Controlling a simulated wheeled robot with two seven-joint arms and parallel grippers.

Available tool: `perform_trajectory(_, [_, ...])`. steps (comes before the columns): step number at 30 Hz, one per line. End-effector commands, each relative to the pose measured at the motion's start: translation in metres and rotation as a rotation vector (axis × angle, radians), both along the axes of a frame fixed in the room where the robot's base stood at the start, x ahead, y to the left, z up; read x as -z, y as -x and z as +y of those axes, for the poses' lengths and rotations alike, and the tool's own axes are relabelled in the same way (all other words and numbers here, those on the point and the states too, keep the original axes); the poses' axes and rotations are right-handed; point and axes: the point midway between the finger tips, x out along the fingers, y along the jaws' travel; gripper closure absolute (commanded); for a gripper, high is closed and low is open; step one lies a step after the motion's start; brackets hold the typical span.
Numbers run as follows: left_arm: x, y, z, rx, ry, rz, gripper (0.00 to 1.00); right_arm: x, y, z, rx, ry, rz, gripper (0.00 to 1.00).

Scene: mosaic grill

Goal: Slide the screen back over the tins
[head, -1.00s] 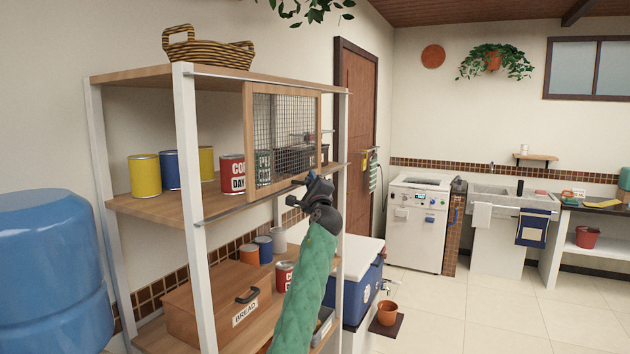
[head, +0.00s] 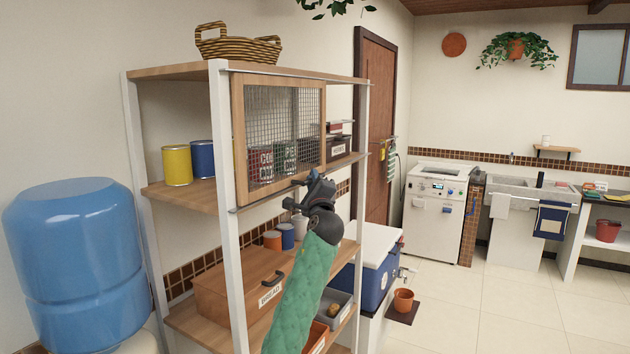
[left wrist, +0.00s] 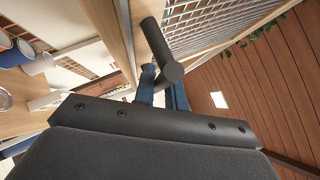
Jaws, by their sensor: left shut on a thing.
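The screen (head: 238,140), a wooden frame with wire mesh, stands upright on the front of the shelf unit, its left edge close to the front left post. A red tin (head: 261,165) and a green tin (head: 285,158) show through the mesh. A yellow tin (head: 177,166) and a blue tin (head: 203,158) show through the open shelf end, left of that post. My left gripper (head: 306,187) is at the screen's lower right edge. In the left wrist view it is shut on the screen's dark round handle (left wrist: 162,48). My right gripper is not in view.
The shelf unit (head: 222,250) has a wicker basket (head: 238,47) on top and a bread box (head: 240,285) below. A blue water jug (head: 75,245) stands at left. A blue cooler (head: 375,275) stands beyond the shelf.

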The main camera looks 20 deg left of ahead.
Motion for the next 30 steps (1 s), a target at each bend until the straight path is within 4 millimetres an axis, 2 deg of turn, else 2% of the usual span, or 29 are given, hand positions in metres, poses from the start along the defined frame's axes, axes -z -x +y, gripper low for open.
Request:
perform_trajectory(3, [0.004,0.001,0.0,-0.002,0.001,0.004,1.0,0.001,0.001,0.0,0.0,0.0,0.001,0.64])
perform_trajectory(4, [0.005,0.001,0.0,-0.002,0.001,0.004,0.81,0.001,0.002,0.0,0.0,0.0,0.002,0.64])
perform_trajectory(5, [0.005,0.001,0.0,-0.002,0.001,0.004,0.78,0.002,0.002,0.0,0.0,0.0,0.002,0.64])
perform_trajectory(17, [0.007,0.005,-0.004,0.0,0.001,0.002,0.78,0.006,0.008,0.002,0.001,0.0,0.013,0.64])
perform_trajectory(22, [0.019,0.022,-0.015,0.001,0.001,0.002,0.78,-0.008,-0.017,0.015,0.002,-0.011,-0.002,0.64])
perform_trajectory(30, [0.029,0.047,-0.031,-0.001,0.001,0.001,0.78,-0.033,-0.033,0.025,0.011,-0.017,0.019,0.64])
